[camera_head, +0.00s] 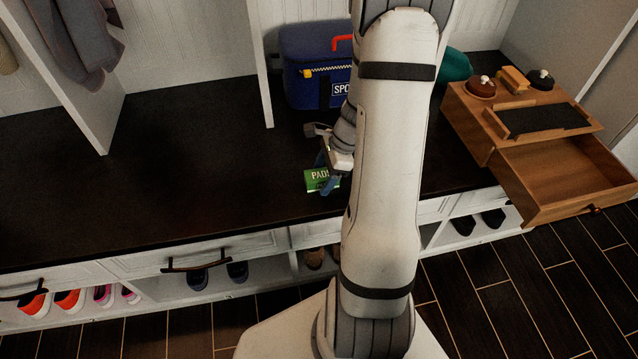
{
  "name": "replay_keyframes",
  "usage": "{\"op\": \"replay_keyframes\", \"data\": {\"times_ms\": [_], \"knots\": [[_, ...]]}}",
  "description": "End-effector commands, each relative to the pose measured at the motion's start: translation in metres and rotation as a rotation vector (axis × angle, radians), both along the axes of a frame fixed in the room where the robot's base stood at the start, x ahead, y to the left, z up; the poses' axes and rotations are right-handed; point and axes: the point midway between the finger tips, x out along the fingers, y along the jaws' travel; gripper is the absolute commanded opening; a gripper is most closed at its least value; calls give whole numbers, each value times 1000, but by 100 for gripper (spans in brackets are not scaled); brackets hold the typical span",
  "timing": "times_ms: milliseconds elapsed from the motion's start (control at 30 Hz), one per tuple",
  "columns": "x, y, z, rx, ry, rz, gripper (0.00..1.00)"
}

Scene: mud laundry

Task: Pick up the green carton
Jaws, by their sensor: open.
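The green carton (316,180), with light lettering that reads in part "PADS", lies on the dark bench top (190,170) near its front edge. My gripper (328,172) is open and low over the carton's right part, with its blue fingers at the carton. My own arm hides the carton's far right side and part of the gripper. I cannot tell whether the fingers touch the carton.
A blue bag (306,75) with a red handle stands behind the carton. A teal object (454,65) is partly hidden by my arm. A wooden box (530,120) with an open drawer stands at right. The bench is clear at left.

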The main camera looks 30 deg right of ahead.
Motion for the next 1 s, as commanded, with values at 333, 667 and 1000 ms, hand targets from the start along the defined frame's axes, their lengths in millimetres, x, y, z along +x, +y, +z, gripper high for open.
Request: {"op": "replay_keyframes", "data": {"times_ms": [333,667,1000], "knots": [[1,1,-3,-2,-2,0,59],[1,1,-3,-2,-2,0,32],[1,1,-3,-1,-2,-1,18]]}}
